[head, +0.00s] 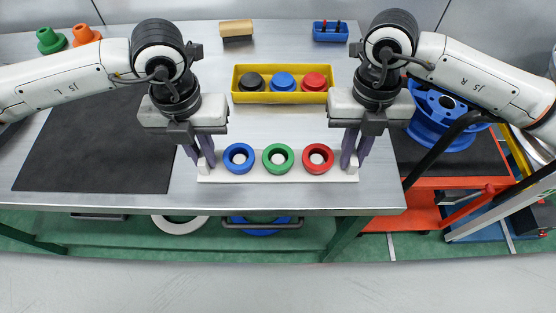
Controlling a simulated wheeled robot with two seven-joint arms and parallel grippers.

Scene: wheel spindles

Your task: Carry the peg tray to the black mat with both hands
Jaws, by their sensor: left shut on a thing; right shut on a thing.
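The peg tray (260,177) is a white board near the front edge of the bench, with a blue, a green and a red ring in a row on it. My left gripper (205,163) is shut on its left end, and my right gripper (349,163) is shut on its right end. The tray looks level; I cannot tell whether it touches the bench. The black mat (92,150) lies flat on the bench to the left of the tray, and my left arm covers part of its far side.
A yellow bin (280,98) with black, blue and red parts stands behind the tray. A blue holder (330,33) is at the back right. A blue wheel (440,120) is at the right.

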